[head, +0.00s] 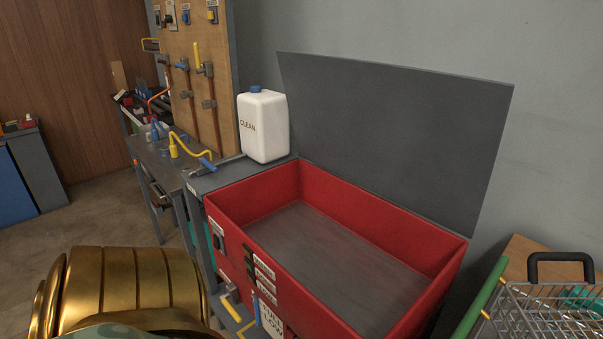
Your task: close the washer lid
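The washer (231,243) is a red open-topped tub with a grey inner floor and labels on its front. Its lid (395,135) is a flat dark grey panel, standing up and leaning back a little along the tub's rear edge, so the washer is open. The inside looks empty. A gold ribbed part (135,280) at the lower left looks like part of my own arm. Neither gripper's fingers show in the head view.
A white jug (264,125) with a blue cap stands beside the lid's left edge. A workbench with pipes and a board (198,75) is at left. A wire basket (550,305) with a black handle is at lower right. Floor shows at left.

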